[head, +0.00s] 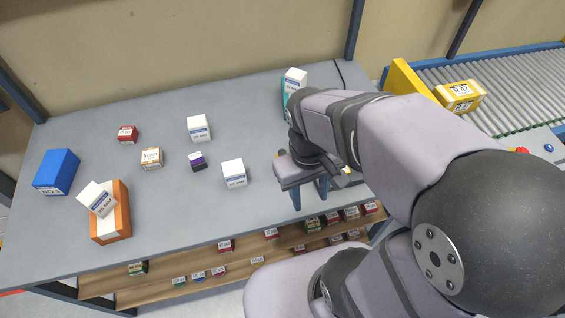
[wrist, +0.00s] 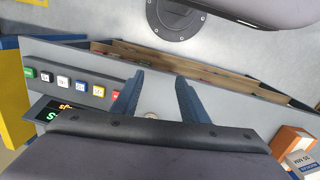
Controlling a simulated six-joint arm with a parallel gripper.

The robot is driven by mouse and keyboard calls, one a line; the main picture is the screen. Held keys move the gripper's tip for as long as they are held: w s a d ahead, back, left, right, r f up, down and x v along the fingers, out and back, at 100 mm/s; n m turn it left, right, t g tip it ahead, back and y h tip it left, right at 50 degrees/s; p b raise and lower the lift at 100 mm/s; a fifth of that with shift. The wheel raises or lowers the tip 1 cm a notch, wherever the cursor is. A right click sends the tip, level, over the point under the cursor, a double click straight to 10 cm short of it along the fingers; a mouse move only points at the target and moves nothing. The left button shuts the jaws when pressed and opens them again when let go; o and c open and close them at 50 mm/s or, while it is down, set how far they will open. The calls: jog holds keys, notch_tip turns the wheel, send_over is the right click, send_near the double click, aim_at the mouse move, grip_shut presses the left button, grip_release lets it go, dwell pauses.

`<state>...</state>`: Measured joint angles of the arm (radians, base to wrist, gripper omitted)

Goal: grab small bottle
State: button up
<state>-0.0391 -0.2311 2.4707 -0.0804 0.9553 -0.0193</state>
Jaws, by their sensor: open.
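My gripper (head: 310,194) is open, its two blue fingers pointing down over the right front part of the grey table. In the wrist view my gripper (wrist: 160,80) shows both fingers spread apart with no object held between their tips. A small pale round thing (wrist: 150,115) shows low between the fingers; it is mostly hidden by my gripper body, and I cannot tell whether it is a bottle. No small bottle is clearly recognisable in the head view. A small purple and dark item (head: 198,161) stands mid-table, left of my gripper; its exact shape is unclear.
White boxes (head: 234,173), a red box (head: 127,134), a brown box (head: 151,158), a blue box (head: 56,172) and an orange box (head: 112,222) stand on the grey table (head: 80,115). Small goods line the wooden shelf (head: 210,287) below. A roller conveyor (head: 515,85) lies right.

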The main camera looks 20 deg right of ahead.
jog(key=w+d+f+n+t+h, duration=0.1)
jog(key=w+d+n+h, duration=0.45)
jog(key=n+h, duration=0.55)
jog(key=w+a+r+n+t+y, duration=0.1)
jog(key=w+a+n+t+y, duration=0.1)
jog(key=w+a+n+t, duration=1.05)
jog(key=d+f, duration=0.1)
jog(key=f, duration=0.1)
jog(key=s+d+f+n+g, duration=0.1)
jog(key=f, duration=0.2)
jog(key=d+f+n+g, duration=0.1)
jog(key=d+f, duration=0.1)
jog(key=f, duration=0.1)
jog(key=shift+s+d+f+g+h+b, duration=0.1)
jog(key=shift+s+f+g+h+b, duration=0.1)
jog(key=shift+s+g+h+b, duration=0.15)
jog(key=shift+w+d, duration=0.1)
